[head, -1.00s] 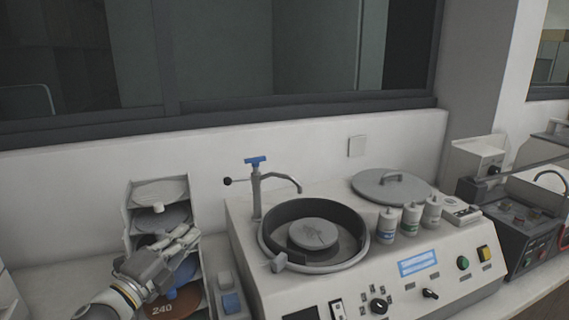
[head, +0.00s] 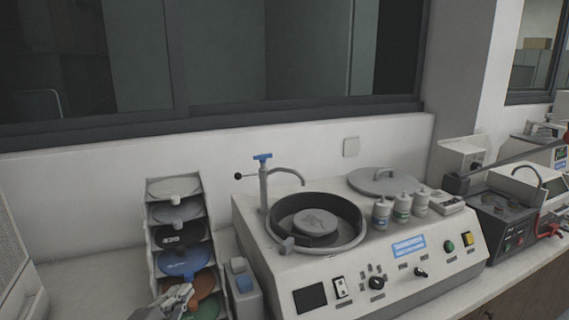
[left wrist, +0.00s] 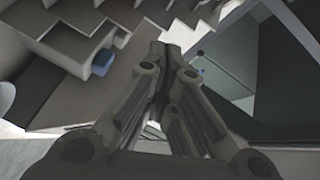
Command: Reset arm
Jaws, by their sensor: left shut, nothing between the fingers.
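My left gripper (head: 178,297) shows at the bottom left of the head view, in front of the lower shelves of the disc rack (head: 152,252). It is shut and empty. In the left wrist view its two fingers (left wrist: 168,65) meet near the middle, with nothing held. The lower part of my left arm is cut off by the frame edge. My right gripper is in neither view.
The rack holds several discs, among them a blue one (head: 185,262). A polishing machine (head: 425,245) with a round bowl (head: 275,228), tap (head: 263,185), lid (head: 385,181) and bottles (head: 402,207) stands right of it. A dark machine (head: 505,222) stands farther right.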

